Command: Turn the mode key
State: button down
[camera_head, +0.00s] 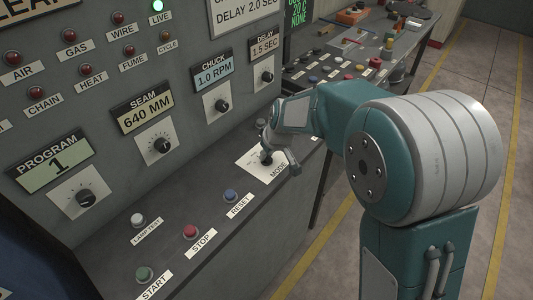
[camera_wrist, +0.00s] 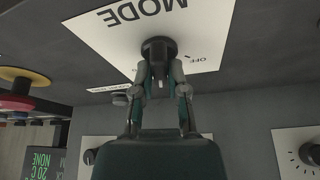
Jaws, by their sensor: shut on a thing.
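The mode key is a dark round switch (camera_wrist: 158,47) on a white plate labelled MODE (camera_wrist: 205,52), with an OFF mark beside it in the wrist view. In the head view the plate (camera_head: 250,166) lies on the sloped console, and the switch is partly covered by my gripper. My gripper (camera_wrist: 161,76) has both fingers closed on the small key part at the switch. In the head view my gripper (camera_head: 279,160) reaches down onto the plate from the right. Which mark the key points to cannot be told.
STOP (camera_head: 190,231), START (camera_head: 145,273), RESET (camera_head: 231,196) and LAMP TEST (camera_head: 137,220) buttons stand on the same console, left of my gripper. Dials for chuck (camera_head: 222,105) and seam (camera_head: 161,144) are on the upright panel behind. A second console with several buttons stands beyond.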

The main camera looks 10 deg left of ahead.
jog(key=shift+f+n+g, duration=0.1)
jog(key=shift+n+g, duration=0.3)
jog(key=shift+n, duration=0.8)
jog(key=c, duration=0.7)
grip_release()
jog(key=shift+o, duration=0.2)
jog(key=v, duration=1.2)
jog(key=shift+d, duration=0.2)
jog(key=shift+w+f, duration=0.1)
jog(key=shift+w, duration=0.05)
